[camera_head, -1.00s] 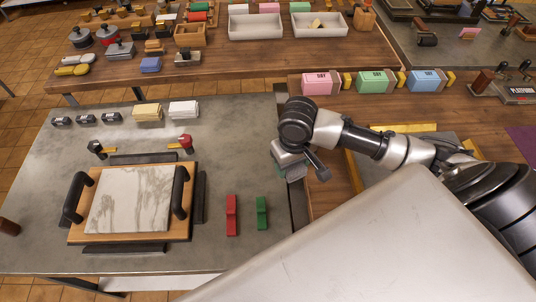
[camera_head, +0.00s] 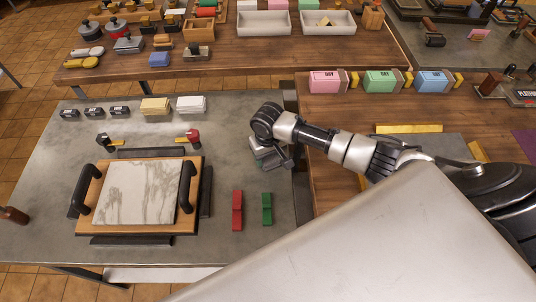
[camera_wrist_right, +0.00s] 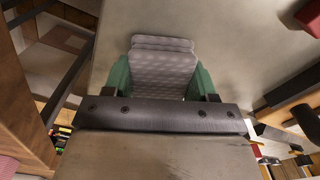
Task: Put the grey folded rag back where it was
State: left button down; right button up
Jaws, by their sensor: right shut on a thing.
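The grey folded rag (camera_wrist_right: 165,68) shows in the right wrist view as a stacked, quilted pad between two green fingers. My right gripper (camera_wrist_right: 160,82) is shut on it. In the head view my right gripper (camera_head: 270,158) is over the right part of the grey table (camera_head: 235,150), near its right edge. The rag is mostly hidden there by the gripper and wrist. Whether it touches the table I cannot tell. My left gripper is not in view.
A marble slab (camera_head: 135,192) in a wooden handled frame is left. Yellow (camera_head: 155,106) and white (camera_head: 191,104) folded stacks lie at the back. Bare table lies between.

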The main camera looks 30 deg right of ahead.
jog(key=shift+f, duration=0.2)
jog(key=o, duration=0.8)
notch_tip(320, 180, up, 12)
jog(key=shift+r, duration=0.15)
